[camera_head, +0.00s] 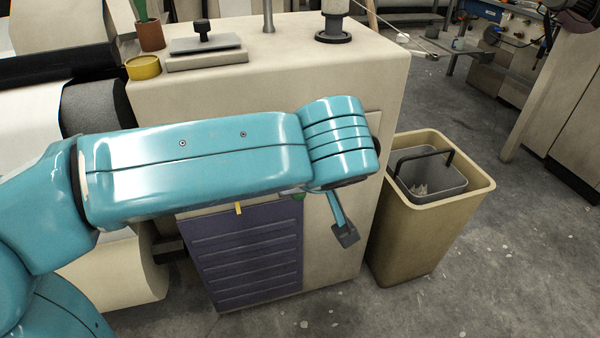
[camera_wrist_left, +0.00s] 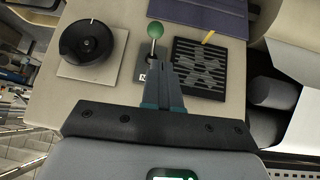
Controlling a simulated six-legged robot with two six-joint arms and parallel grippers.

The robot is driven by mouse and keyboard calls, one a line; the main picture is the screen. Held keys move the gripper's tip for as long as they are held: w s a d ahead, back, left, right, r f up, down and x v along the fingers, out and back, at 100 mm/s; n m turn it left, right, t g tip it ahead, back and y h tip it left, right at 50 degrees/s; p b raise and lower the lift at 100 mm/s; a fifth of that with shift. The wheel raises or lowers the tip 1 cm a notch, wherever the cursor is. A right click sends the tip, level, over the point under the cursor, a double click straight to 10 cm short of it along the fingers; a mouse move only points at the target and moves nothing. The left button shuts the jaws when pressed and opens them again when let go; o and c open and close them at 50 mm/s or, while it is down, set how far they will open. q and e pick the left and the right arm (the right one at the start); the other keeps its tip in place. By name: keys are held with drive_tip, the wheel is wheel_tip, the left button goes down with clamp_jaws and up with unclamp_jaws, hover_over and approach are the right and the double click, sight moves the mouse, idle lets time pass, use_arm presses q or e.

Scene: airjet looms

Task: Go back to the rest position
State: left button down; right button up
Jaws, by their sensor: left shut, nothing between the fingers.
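My left arm, teal, reaches across the head view from the left, in front of the cream machine cabinet (camera_head: 385,80). My left gripper (camera_head: 345,234) hangs below the arm's end, its dark tip showing beside the louvred purple panel (camera_head: 250,262). In the left wrist view the two fingers of the left gripper (camera_wrist_left: 158,68) are together and empty. They point toward a green ball-topped lever (camera_wrist_left: 155,30) on the cabinet face. Whether they touch it cannot be told. My right gripper is in neither view.
A tan bin (camera_head: 420,235) with a grey bucket (camera_head: 432,172) inside stands right of the cabinet. A yellow tin (camera_head: 143,68) stands on the cabinet top. The wrist view shows a black knob (camera_wrist_left: 87,42) and a black grille (camera_wrist_left: 200,68). Floor at the right is open.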

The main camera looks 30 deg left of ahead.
use_arm(q)
drive_tip(key=shift+s+d+r, duration=0.25)
drive_tip(key=shift+r, duration=0.05)
idle(0.4)
